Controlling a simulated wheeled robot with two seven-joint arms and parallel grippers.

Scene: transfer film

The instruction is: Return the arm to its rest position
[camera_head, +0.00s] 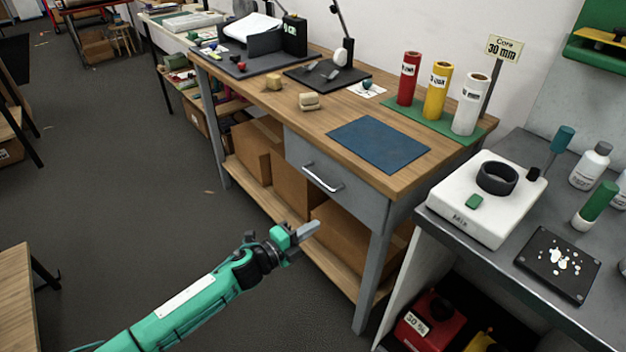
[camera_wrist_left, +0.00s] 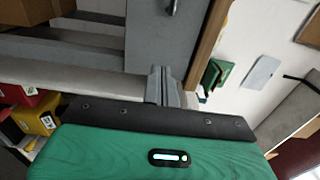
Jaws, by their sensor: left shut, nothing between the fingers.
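My left arm is green and reaches in from the bottom left of the head view. Its gripper (camera_head: 312,228) is shut and empty, in front of the workbench, below the drawer (camera_head: 325,178) and its metal handle. In the left wrist view the shut grey fingers (camera_wrist_left: 163,84) show above the green wrist housing, with the bench's grey frame behind them. From these views I cannot tell how far the fingertips are from the bench. My right gripper is in neither view.
The wooden workbench (camera_head: 385,178) carries a blue mat (camera_head: 379,145) and red, yellow and white rolls. Cardboard boxes (camera_head: 345,236) fill its lower shelf. A grey side table (camera_head: 450,225) with a white device stands at right. Open dark floor (camera_head: 140,200) lies to the left.

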